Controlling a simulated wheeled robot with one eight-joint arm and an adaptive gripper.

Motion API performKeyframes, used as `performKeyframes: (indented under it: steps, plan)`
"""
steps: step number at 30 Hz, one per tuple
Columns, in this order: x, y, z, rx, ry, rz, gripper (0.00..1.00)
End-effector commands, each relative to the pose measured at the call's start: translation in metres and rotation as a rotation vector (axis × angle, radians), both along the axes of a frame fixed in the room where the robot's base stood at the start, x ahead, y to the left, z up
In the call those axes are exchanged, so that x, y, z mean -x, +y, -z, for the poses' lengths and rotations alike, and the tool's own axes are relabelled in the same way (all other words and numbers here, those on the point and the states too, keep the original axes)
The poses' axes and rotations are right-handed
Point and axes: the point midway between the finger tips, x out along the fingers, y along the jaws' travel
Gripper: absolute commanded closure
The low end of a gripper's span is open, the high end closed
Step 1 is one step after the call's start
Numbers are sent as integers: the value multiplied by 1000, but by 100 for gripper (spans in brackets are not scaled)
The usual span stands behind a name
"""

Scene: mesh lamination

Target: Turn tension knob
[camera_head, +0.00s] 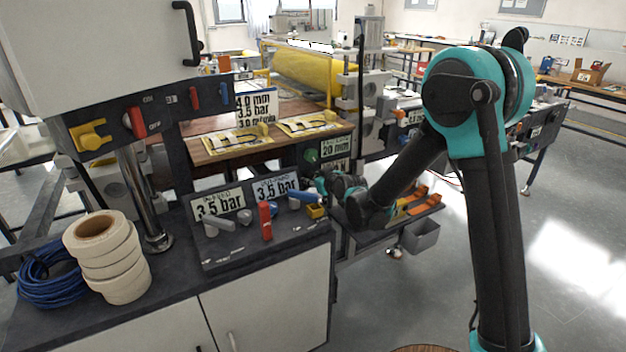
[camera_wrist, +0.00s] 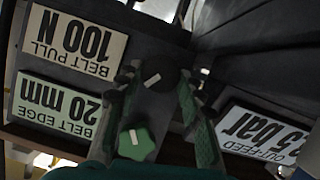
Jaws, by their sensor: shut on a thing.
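In the wrist view a black knob with a pale pointer mark (camera_wrist: 153,79) sits on a dark panel, between the fingertips of my gripper (camera_wrist: 161,76). My gripper is shut on this black knob. A green knob with a white mark (camera_wrist: 137,146) sits beside it, nearer the palm; it also shows in the head view (camera_head: 312,156). Signs reading "BELT PULL 100 N" (camera_wrist: 72,42) and "BELT EDGE 20 mm" (camera_wrist: 58,108) appear upside down beside the knobs. In the head view my gripper (camera_head: 322,183) is at the panel and hides the black knob.
A control box with grey levers, a red lever (camera_head: 265,220) and a blue lever (camera_head: 295,196) stands left of my gripper. An "OUTFEED" sign (camera_wrist: 257,130) is close to my right finger. An orange-handled tool tray (camera_head: 425,210) lies below my arm.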

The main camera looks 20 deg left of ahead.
Motion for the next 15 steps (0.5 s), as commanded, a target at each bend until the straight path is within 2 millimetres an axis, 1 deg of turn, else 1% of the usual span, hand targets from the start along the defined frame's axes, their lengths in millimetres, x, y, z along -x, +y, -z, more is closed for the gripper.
performKeyframes:
  steps: [15]
  plan:
    - [-5,-4,1,-293,343,2,91]
